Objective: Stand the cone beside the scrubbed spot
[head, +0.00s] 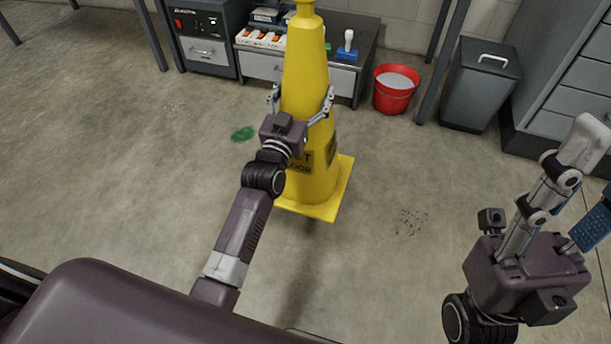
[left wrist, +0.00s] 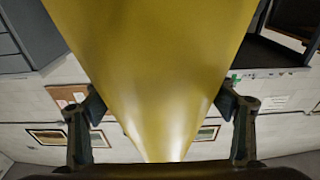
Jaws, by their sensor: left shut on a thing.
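A tall yellow wet-floor cone (head: 306,70) with a square base stands upright in the middle of the head view. My left gripper (head: 303,103) is shut around its body; the yellow body fills the middle of the left wrist view (left wrist: 155,60) between both fingers. I cannot tell whether its base touches the floor. A green stain (head: 243,134) lies on the floor left of the cone. A patch of dark specks (head: 412,222) lies right of its base. My right gripper (head: 583,185) is at the right edge, beside a blue part cut off by the frame; its opening is unclear.
A red bucket (head: 396,88) and a grey bin (head: 480,84) stand behind on the right, near drawer cabinets (head: 573,100). The floor left of the cone and around the specks is clear.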

